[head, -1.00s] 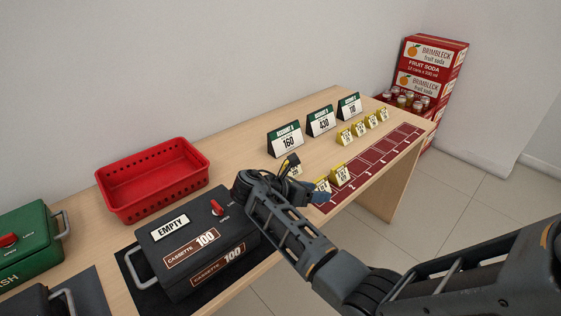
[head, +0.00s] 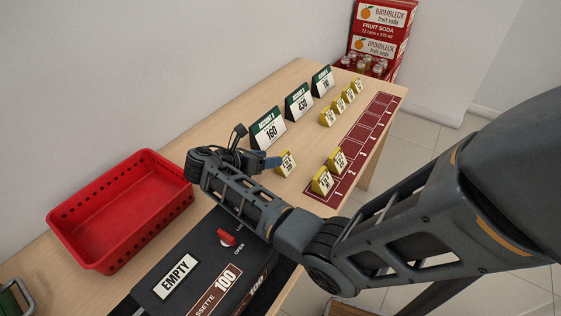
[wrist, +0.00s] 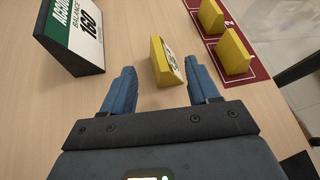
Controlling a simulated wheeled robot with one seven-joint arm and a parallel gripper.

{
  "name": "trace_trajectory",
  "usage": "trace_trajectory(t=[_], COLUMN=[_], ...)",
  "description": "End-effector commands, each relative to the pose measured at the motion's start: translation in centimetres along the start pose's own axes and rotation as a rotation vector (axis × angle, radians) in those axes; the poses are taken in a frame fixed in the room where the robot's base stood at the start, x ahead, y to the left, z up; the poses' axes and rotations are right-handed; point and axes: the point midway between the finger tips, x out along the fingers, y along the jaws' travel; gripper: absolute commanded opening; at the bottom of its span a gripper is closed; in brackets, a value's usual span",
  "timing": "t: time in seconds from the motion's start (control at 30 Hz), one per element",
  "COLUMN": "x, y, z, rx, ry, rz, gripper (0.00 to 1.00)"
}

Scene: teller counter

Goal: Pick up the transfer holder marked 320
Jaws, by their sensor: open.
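A yellow wedge-shaped transfer holder (head: 285,163) stands alone on the wooden counter, just right of my gripper (head: 266,161) in the head view. In the wrist view this holder (wrist: 160,62) stands ahead of and between the blue fingertips of my open gripper (wrist: 162,76), nearer the right finger. Nothing is held. Its label is angled and too small to read surely as 320. Two more yellow holders, a nearer one (head: 322,181) and a farther one (head: 337,160), stand on the dark red numbered strip (head: 345,172). Several others (head: 327,117) stand in a row farther back.
A white-and-green account sign marked 160 (head: 268,130) stands close behind the lone holder, with signs 430 (head: 299,103) and another (head: 322,82) beyond. A red basket (head: 120,210) and a black cassette marked 100 (head: 205,260) are nearer. Bare counter surrounds the lone holder.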

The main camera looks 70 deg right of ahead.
Motion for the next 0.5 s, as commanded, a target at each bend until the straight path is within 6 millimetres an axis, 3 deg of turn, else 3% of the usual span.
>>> trace_trajectory(t=[0.3, 0.5], x=[4.1, 5.5], y=[0.0, 0.1], z=[-0.1, -0.2], rx=[0.0, 0.0], ry=[0.001, 0.001], rz=[-0.003, 0.001], gripper=[0.6, 0.6])
